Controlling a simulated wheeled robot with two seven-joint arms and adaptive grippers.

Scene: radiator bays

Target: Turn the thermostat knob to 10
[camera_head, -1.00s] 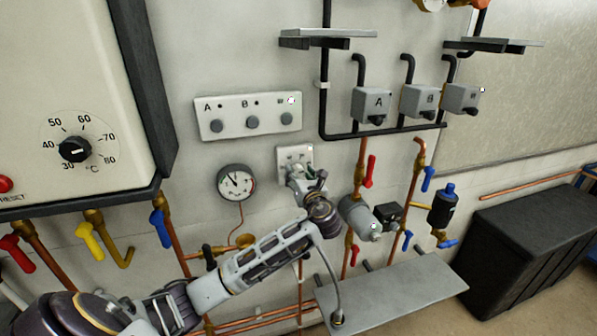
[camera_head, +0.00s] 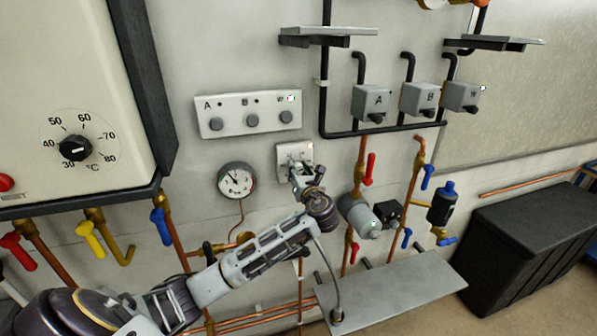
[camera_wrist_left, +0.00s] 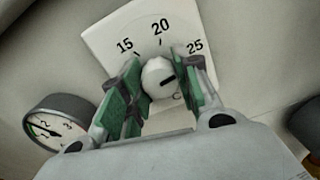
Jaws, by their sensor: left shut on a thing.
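The thermostat is a square white plate (camera_head: 285,153) on the wall in the head view. In the left wrist view the plate (camera_wrist_left: 112,35) shows the numbers 15, 20 and 25; the 10 is not visible. Its round white knob (camera_wrist_left: 156,70) has a dark pointer mark toward the right, a little clockwise of 25. My left gripper (camera_wrist_left: 159,82) is shut on the knob, with a green-padded finger on each side. In the head view my left gripper (camera_head: 300,172) covers the knob and the plate's lower part. My right gripper is not in view.
A round gauge (camera_head: 237,181) hangs just left of the thermostat. A switch panel (camera_head: 235,105) is above it. A grey pump (camera_head: 357,213), valves and copper pipes are to the right. A grey shelf (camera_head: 395,290) juts out below. The boiler (camera_head: 60,60) fills the upper left.

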